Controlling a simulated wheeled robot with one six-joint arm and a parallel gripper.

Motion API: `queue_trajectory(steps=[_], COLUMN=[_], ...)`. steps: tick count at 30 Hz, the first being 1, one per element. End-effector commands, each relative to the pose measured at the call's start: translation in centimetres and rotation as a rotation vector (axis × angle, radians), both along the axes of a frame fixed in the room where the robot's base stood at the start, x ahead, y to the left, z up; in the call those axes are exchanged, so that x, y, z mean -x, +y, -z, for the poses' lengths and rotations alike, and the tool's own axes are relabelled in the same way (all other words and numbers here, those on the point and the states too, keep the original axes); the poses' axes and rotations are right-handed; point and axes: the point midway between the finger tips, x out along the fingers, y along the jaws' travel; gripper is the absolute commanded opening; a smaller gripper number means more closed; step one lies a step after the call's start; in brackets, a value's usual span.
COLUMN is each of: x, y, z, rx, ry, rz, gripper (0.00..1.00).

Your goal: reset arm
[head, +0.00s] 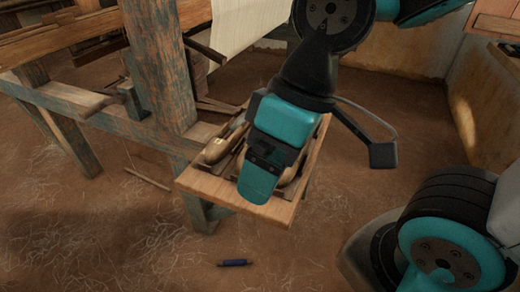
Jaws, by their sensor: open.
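My arm reaches in from the top of the head view, black and teal. My gripper (259,184) points downward in front of a small wooden tray (226,192) and is open. One teal finger shows broadly; the other is hidden behind it. I see nothing held in it. Whether it touches the tray cannot be told. Brown wooden pieces shaped like shuttles (216,150) lie on the tray, partly hidden by my gripper and arm.
The loom's worn wooden post (160,65) and beam (60,98) stand at the left, with pale warp cloth (243,22) at the top. A wall (405,50) closes the right back.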

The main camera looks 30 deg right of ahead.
Motion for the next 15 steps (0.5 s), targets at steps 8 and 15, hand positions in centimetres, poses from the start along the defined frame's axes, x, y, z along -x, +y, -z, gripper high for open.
queue_trajectory(steps=[8,15], x=[-0.1,-0.1], y=[0.0,0.0], z=[-5.4,-12.8], rx=[0.0,0.0], ry=[0.0,0.0], rz=[0.003,0.003], gripper=[0.85,0.85])
